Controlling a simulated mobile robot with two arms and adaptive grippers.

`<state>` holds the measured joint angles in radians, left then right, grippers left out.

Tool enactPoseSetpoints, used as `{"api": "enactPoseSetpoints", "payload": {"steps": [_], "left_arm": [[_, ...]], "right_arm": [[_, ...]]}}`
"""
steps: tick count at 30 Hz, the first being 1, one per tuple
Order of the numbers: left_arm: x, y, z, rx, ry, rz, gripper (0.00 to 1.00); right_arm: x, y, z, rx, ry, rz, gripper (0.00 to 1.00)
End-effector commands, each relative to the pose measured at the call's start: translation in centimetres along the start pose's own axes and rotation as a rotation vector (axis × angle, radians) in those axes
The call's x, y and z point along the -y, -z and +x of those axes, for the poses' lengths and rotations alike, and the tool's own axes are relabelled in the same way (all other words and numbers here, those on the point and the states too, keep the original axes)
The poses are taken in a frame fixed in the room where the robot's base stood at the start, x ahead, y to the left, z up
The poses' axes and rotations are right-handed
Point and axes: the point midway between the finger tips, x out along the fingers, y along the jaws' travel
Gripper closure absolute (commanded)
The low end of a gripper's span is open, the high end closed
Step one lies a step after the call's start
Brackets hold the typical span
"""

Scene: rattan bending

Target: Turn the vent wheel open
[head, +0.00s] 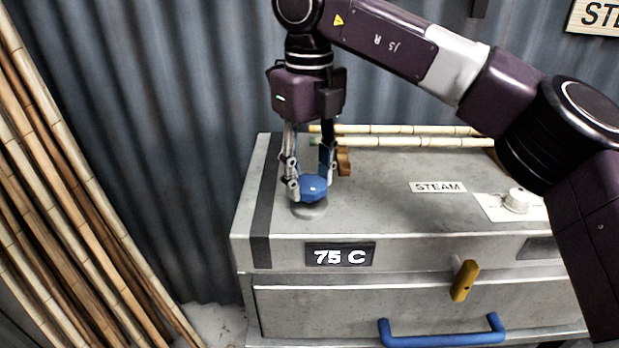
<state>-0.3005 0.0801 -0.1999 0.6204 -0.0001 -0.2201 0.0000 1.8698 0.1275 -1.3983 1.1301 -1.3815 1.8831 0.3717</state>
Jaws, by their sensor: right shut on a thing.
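The vent wheel (314,187) is a blue knob on a round grey base on top of the grey steam box (390,205), near its left end. My right gripper (312,184) comes down from above with its fingers on either side of the wheel and is shut on it. The fingers hide part of the wheel's sides. My left gripper is not in view.
Bamboo poles (405,141) lie along the back of the box top beside a brown piece (344,161). A white dial (516,199) sits at right. The front has a "75 C" display (340,254), yellow latch (464,280) and blue handle (442,338). Rattan poles (75,200) lean at left.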

Motion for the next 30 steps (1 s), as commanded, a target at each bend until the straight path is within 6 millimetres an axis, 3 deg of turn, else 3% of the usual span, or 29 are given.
{"api": "enactPoseSetpoints", "payload": {"steps": [12,29,30], "left_arm": [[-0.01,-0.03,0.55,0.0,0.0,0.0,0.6],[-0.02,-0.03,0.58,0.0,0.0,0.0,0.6],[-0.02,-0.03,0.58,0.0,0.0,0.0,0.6]], "right_arm": [[0.1,-0.1,-0.3,0.008,0.002,0.19,0.84],[0.11,-0.12,-0.38,0.009,0.001,0.215,0.84],[0.11,-0.13,-0.38,0.009,0.001,0.215,0.56]]}}
